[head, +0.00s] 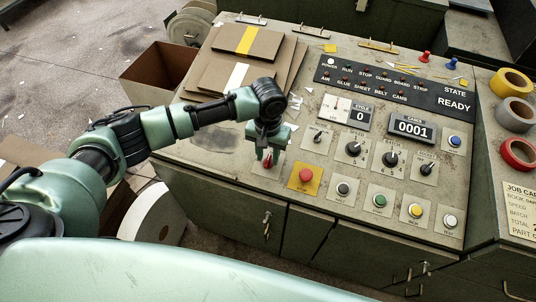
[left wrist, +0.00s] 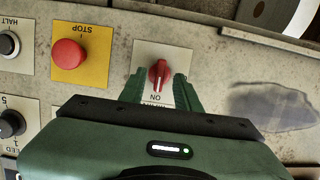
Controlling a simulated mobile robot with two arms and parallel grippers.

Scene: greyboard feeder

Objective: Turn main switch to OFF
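The main switch, a red rotary knob (left wrist: 159,74) on a pale plate (left wrist: 150,52), shows in the left wrist view. Its grip stands nearly upright in the picture, in line with the upside-down word ON printed below it. My left gripper (left wrist: 158,78) is open, with one green finger on each side of the knob and small gaps visible. In the head view my left gripper (head: 267,160) points down over the switch plate (head: 262,172) and hides most of the knob. Lettering nearer the gripper body is partly hidden. My right gripper is in neither view.
A red STOP button (head: 306,175) on a yellow plate sits just right of the switch. Several dials and coloured buttons fill the panel further right.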

